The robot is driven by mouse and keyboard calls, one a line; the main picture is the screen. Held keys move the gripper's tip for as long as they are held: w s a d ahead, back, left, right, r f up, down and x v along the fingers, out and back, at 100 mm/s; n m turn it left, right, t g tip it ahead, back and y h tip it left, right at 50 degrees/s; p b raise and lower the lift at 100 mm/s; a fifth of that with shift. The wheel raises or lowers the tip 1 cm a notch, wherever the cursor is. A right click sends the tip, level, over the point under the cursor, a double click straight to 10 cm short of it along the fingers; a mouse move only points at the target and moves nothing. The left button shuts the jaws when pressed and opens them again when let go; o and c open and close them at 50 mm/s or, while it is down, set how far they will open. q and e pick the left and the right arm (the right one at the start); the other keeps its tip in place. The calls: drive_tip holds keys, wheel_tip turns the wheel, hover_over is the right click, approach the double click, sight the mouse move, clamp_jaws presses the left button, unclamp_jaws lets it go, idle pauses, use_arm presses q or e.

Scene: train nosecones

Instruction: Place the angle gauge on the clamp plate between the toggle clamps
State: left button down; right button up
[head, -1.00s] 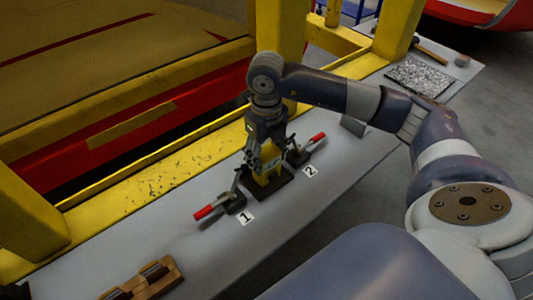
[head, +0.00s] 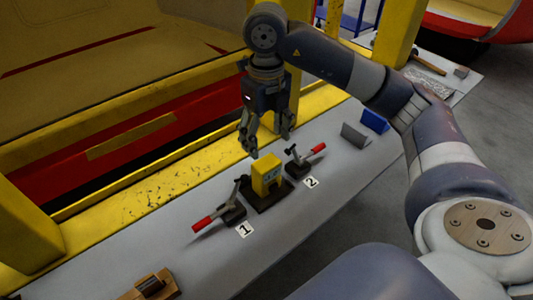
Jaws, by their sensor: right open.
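The yellow angle gauge (head: 266,174) stands upright on the dark clamp plate (head: 266,198), between the two toggle clamps. Toggle clamp 1 (head: 232,210), with a red handle, is left of it, and toggle clamp 2 (head: 298,163), also red-handled, is right of it. Both handles point outward. My right gripper (head: 268,146) is open and empty, pointing down above the gauge and apart from it. My left gripper is not in view.
The grey bench (head: 200,255) holds a wooden block (head: 150,287) at the front left. A grey angled piece (head: 355,136) and a blue block (head: 374,121) lie right of clamp 2. A yellow frame (head: 150,190) runs behind the bench. A hammer (head: 430,62) lies at the far end.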

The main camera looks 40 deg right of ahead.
drive_tip(key=shift+r, duration=1.05)
